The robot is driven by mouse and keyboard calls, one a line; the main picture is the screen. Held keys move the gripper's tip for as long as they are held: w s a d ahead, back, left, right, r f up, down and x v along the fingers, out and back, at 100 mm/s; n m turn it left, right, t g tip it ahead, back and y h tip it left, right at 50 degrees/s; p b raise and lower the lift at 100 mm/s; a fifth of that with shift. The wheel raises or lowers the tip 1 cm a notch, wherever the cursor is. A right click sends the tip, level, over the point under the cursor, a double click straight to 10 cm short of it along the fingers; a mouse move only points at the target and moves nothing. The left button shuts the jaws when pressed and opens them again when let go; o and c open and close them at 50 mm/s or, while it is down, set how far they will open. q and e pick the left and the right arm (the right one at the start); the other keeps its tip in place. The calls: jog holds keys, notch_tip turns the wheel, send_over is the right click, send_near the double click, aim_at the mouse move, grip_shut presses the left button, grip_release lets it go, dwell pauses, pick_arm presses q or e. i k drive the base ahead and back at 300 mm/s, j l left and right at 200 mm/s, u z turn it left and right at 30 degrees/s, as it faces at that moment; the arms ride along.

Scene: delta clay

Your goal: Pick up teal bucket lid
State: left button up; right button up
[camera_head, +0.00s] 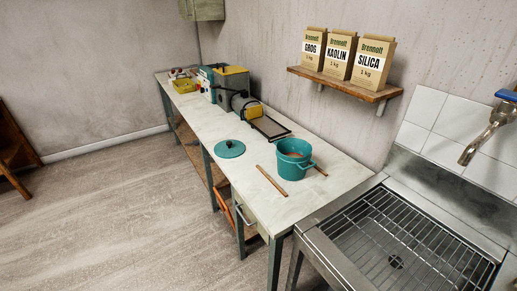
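The teal bucket lid (229,149) is a round disc with a small dark knob on top. It lies flat on the pale worktop, near the front edge, to the left of the teal bucket (293,162). The bucket stands upright and uncovered, with something brownish inside. The lid and bucket are apart. Neither of my grippers shows in the head view.
A wooden stick (271,181) lies on the worktop (240,182) in front of the bucket, and another pokes out behind it. A grey and yellow machine (233,88) stands further back. A sink with a wire rack (390,240) is at right. The floor (100,215) at left is clear.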

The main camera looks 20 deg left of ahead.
aim_at(229, 149)
jog(key=i+j+z, duration=0.15)
jog(key=j+z, duration=1.15)
